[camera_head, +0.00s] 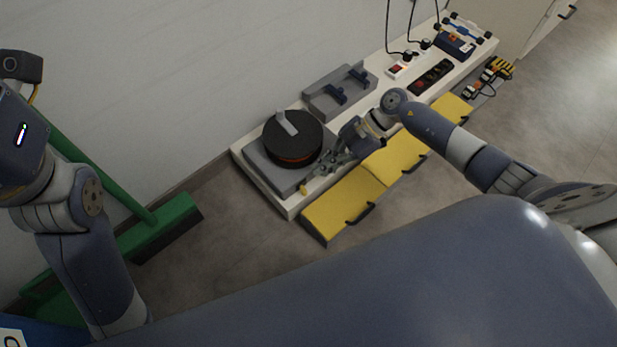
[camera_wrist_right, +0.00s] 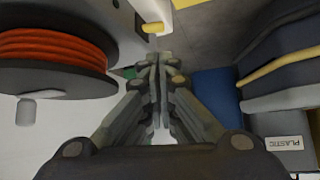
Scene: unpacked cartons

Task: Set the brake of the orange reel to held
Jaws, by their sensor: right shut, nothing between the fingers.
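The orange reel (camera_head: 292,150) has black flanges with orange cable between them and lies on a grey base at the bench's left end. In the right wrist view the orange reel (camera_wrist_right: 50,45) fills the upper left. A short yellow-tipped lever (camera_head: 304,189), apparently its brake, sticks out at the base's front corner. The yellow tip (camera_wrist_right: 152,28) also shows in the wrist view, just beyond my fingertips. My right gripper (camera_head: 309,180) is shut and empty, close beside the lever; I cannot tell whether they touch. My left arm shows at the left, its gripper out of view.
The white bench (camera_head: 288,207) has yellow drawer fronts (camera_head: 335,209) with dark handles. A grey base with two blue levers (camera_head: 338,96) stands behind my right wrist. A power strip (camera_head: 431,77) lies farther right. A green broom-like object (camera_head: 165,225) stands left of the bench.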

